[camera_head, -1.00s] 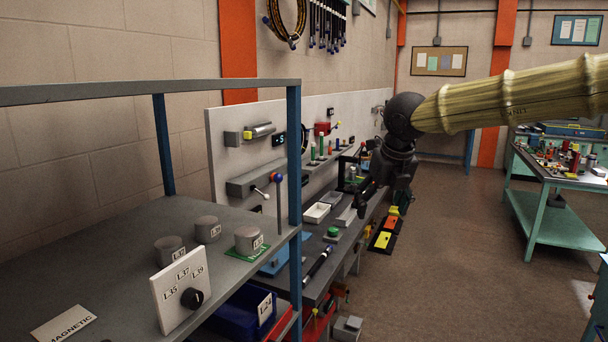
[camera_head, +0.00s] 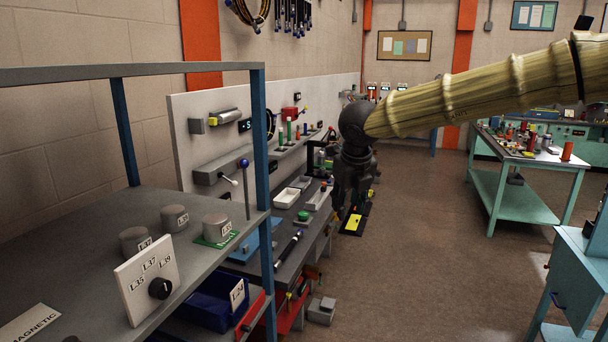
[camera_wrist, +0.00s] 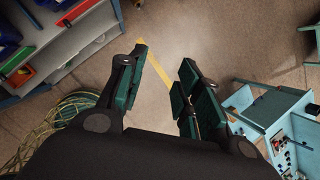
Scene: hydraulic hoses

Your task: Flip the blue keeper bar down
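I cannot pick out a blue keeper bar for certain in either view. In the head view, my gripper (camera_head: 343,205) hangs below my dark wrist, beside the right edge of the long workbench (camera_head: 283,262); its fingers are too small there to read. In the wrist view, my gripper (camera_wrist: 163,58) has its two dark green-padded fingers spread apart, with only floor showing between them. It touches nothing that I can see.
The near grey shelf (camera_head: 90,240) has blue posts and labelled weights. A teal table (camera_head: 528,165) stands at the right back, and a light blue cabinet (camera_head: 575,268) at the right edge. That kind of blue unit (camera_wrist: 272,118) shows in the wrist view. Open floor (camera_head: 430,250) lies between.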

